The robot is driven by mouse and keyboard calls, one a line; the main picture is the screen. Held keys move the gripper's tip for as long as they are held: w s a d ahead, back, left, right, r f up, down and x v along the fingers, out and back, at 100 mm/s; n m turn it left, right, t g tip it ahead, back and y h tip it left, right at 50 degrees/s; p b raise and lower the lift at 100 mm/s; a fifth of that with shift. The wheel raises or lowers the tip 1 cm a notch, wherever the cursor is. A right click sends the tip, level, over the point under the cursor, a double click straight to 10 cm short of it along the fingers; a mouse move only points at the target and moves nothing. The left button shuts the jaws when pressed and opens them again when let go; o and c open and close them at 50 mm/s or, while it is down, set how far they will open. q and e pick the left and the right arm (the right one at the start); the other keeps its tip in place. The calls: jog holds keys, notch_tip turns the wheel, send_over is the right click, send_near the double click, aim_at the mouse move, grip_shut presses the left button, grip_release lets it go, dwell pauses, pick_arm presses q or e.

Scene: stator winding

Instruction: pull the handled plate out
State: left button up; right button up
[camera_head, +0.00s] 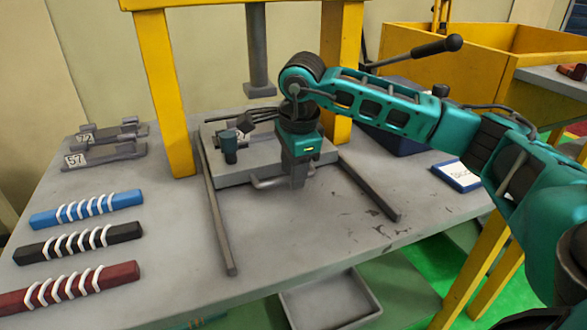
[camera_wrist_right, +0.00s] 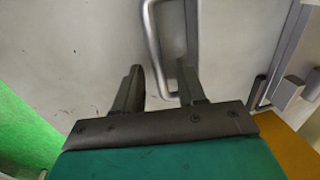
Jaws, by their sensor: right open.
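The grey handled plate (camera_head: 240,172) lies flat on the table between two rails, under the yellow press frame. Its bar handle (camera_head: 268,184) sticks out at the front edge. My right gripper (camera_head: 298,186) points down at the handle and hides its right part. In the right wrist view the two fingers (camera_wrist_right: 160,72) are open, and a corner of the metal handle (camera_wrist_right: 153,45) shows between them. I cannot tell whether either finger touches it. My left gripper is in neither view.
The left rail (camera_head: 215,210) and right rail (camera_head: 370,188) flank the plate. A teal clamp-like part (camera_head: 229,146) stands on the plate. Blue, black and red bars (camera_head: 75,287) lie at the left. A grey tray (camera_head: 330,300) sits below the table's front edge. The table front is clear.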

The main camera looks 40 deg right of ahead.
jog(key=shift+c, duration=0.4)
grip_shut()
jog(key=shift+s, duration=0.15)
